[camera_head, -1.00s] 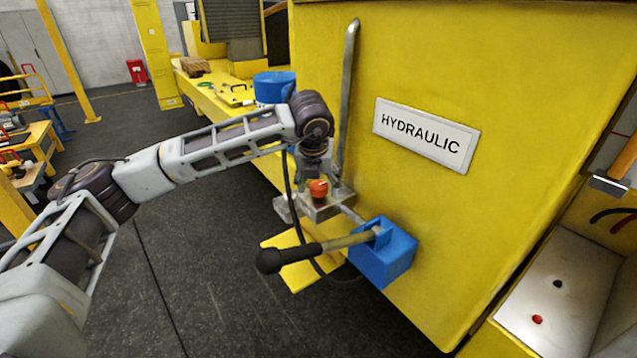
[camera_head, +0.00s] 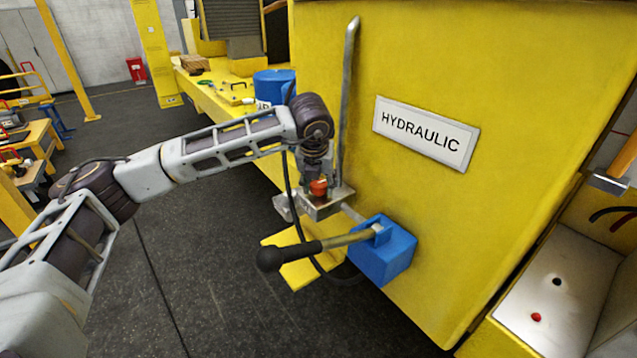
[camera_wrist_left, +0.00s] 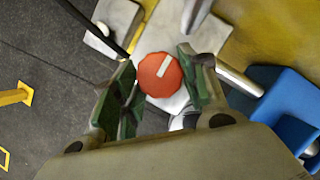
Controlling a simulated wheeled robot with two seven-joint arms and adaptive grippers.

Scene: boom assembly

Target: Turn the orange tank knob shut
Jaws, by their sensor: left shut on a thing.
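The orange tank knob (camera_head: 319,187) sits on a grey metal block (camera_head: 322,207) at the lower left of the yellow hydraulic tank (camera_head: 440,75). In the left wrist view the knob (camera_wrist_left: 161,75) is a round orange-red disc with a white bar mark that slants up to the right. My left gripper (camera_wrist_left: 163,80) reaches down over it with a green-padded finger on each side, shut on the knob. In the head view the gripper (camera_head: 317,175) is partly hidden behind its own wrist. My right gripper is not in view.
A blue box (camera_head: 385,255) with a black-handled lever (camera_head: 305,253) is close below the block. A thin metal pipe (camera_head: 346,100) rises behind the knob. A black hose (camera_head: 290,205) hangs beside it. A blue bucket (camera_head: 272,88) stands farther back.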

